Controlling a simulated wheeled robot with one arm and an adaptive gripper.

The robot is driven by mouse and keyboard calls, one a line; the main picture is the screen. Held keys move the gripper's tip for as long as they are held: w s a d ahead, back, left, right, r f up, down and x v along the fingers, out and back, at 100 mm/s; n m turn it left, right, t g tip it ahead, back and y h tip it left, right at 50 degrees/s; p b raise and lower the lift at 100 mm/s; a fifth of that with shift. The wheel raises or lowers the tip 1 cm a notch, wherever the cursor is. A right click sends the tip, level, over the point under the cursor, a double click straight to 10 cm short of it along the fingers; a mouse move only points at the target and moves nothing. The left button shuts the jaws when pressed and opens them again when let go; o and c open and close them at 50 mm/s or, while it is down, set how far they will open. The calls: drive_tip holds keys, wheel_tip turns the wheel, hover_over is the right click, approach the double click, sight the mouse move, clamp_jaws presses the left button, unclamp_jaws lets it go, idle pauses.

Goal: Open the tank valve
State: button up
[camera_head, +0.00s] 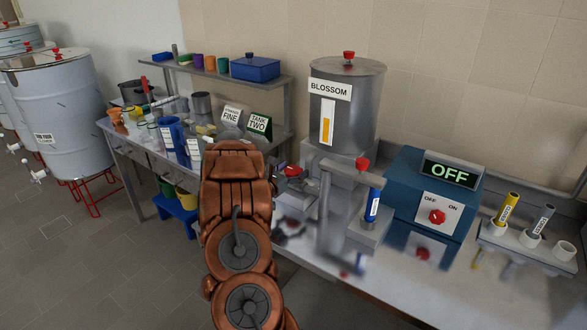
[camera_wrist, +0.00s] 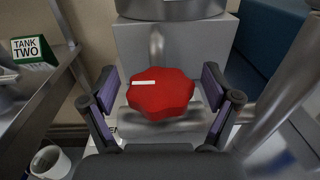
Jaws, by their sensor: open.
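The steel tank (camera_head: 343,112) labelled BLOSSOM stands on a grey block on the bench in the head view. In the wrist view its valve knob (camera_wrist: 160,96) is red and lobed, with a white mark at its upper left, in front of the block. My gripper (camera_wrist: 162,88) is open, with one finger on each side of the knob. A gap shows between the knob and each finger pad. In the head view my arm covers part of the bench, and the knob (camera_head: 292,170) shows only as a small red patch beside it.
A post with a red knob and blue tube (camera_head: 373,205) stands right of the tank. A blue box (camera_head: 432,190) reads OFF. A tube rack (camera_head: 528,250) stands at far right. A green TANK TWO sign (camera_head: 259,124) and cluttered shelves are at left. Large tanks (camera_head: 62,110) stand far left.

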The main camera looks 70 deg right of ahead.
drive_tip(key=shift+c, duration=0.2)
drive_tip(key=c, duration=1.1)
drive_tip(key=shift+b, duration=0.35)
drive_tip(key=shift+w+f+t+b, duration=0.1)
drive_tip(key=shift+t+b, duration=0.2)
drive_tip(key=shift+b, duration=0.4)
drive_tip(key=shift+n+t+b, duration=0.3)
drive_tip(key=shift+n+b, duration=0.1)
drive_tip(key=shift+b, duration=0.15)
drive_tip(key=o, duration=1.1)
drive_tip(key=shift+o, duration=0.2)
